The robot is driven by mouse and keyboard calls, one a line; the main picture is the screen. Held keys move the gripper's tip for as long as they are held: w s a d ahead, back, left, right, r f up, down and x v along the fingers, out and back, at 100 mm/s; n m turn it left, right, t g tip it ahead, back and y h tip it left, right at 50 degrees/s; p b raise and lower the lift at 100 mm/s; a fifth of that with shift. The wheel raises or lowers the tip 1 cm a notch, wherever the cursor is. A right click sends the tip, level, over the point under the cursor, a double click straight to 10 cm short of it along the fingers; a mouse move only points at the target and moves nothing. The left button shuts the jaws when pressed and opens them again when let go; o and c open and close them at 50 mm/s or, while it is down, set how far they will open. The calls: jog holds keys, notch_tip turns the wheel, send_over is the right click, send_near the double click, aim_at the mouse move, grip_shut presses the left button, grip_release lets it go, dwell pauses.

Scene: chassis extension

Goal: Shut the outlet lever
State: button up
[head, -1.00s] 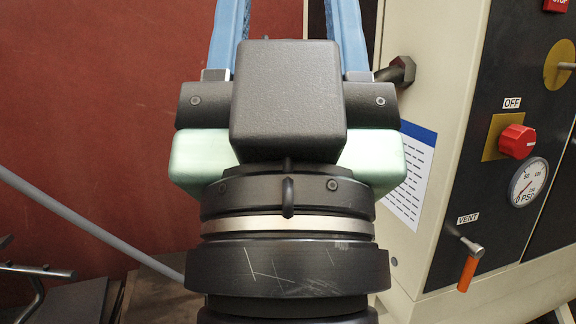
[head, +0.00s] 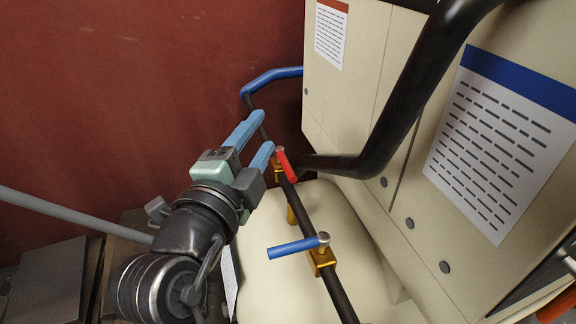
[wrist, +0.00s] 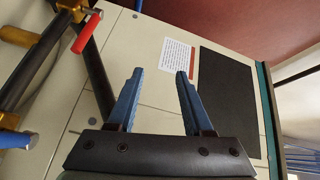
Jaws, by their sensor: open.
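Two lever valves sit on a dark pipe (head: 335,290); no outlet label is readable. The farther one has a red lever (head: 285,165), lying roughly along the pipe; it also shows at upper left in the wrist view (wrist: 87,32). The nearer one has a blue lever (head: 292,248) on a brass body, pointing across the pipe; it shows partly at the left edge of the wrist view (wrist: 18,139). My gripper (head: 264,131) is open and empty. In the head view its blue fingers appear just left of the red lever; the wrist view (wrist: 159,72) shows them apart from both levers.
A cream cabinet (head: 350,100) with printed sheets stands to the right. A thick black bent pipe (head: 400,100) crosses in front of it. A blue-covered pipe bend (head: 272,76) lies beyond the red lever. An orange handle (head: 558,305) shows at lower right.

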aim_at(288, 166)
notch_tip(288, 166, down, 12)
jog(key=s+a+m+g+h+b, duration=0.1)
jog(key=s+a+m+g+h, duration=0.15)
jog(key=m, duration=0.35)
jog(key=b+x, duration=0.2)
jog(key=x, duration=1.2)
jog(key=shift+d, duration=0.2)
jog(key=shift+c, duration=0.2)
grip_shut()
